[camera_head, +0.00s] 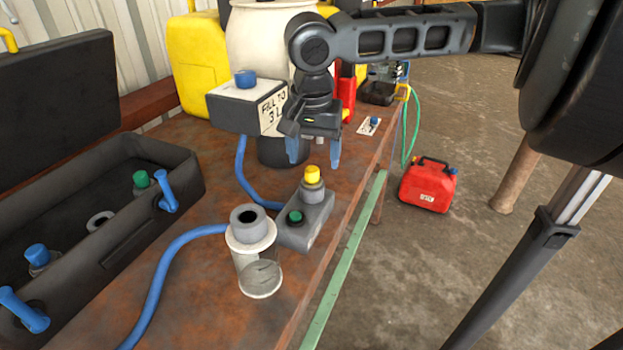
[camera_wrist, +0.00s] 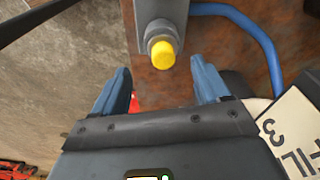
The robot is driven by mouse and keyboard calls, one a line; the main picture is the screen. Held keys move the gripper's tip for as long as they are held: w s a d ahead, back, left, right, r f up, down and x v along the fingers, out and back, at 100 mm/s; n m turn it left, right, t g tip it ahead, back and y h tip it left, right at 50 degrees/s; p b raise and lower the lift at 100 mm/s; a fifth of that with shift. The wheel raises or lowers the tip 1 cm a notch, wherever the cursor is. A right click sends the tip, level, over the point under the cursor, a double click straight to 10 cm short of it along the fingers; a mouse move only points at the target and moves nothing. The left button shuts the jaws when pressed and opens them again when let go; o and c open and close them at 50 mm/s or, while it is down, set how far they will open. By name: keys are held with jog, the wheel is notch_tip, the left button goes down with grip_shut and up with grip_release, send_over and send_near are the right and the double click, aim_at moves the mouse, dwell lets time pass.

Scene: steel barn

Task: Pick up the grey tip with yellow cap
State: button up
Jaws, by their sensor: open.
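The grey tip with yellow cap (camera_head: 312,183) stands upright on a grey block (camera_head: 307,226) near the front edge of the rusty table. A second socket on that block holds a green-topped piece (camera_head: 295,216). In the wrist view the yellow-capped tip (camera_wrist: 161,50) lies ahead of the fingers, roughly midway between them. My gripper (camera_head: 314,158) has blue fingers, points down and hangs behind the tip in the head view. It also shows in the wrist view (camera_wrist: 163,86), with its fingers apart and nothing between them.
An open black case (camera_head: 150,228) with blue handles lies at left. A white container and a box marked "FILL TO 3 L" (camera_head: 250,108) stand behind. A red can (camera_head: 428,186) is on the floor.

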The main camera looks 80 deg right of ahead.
aim_at(312, 169)
jog(key=shift+w+d+f, duration=0.1)
jog(key=shift+d+f, duration=0.05)
jog(key=shift+f, duration=1.05)
jog(key=shift+w+d+f, duration=0.1)
jog(key=shift+d+f, duration=0.05)
jog(key=shift+f, duration=1)
jog(key=shift+c, duration=0.3)
jog(key=c, duration=1.2)
jog(key=shift+o, duration=0.2)
jog(key=shift+r+p, duration=0.15)
jog(key=shift+p, duration=0.15)
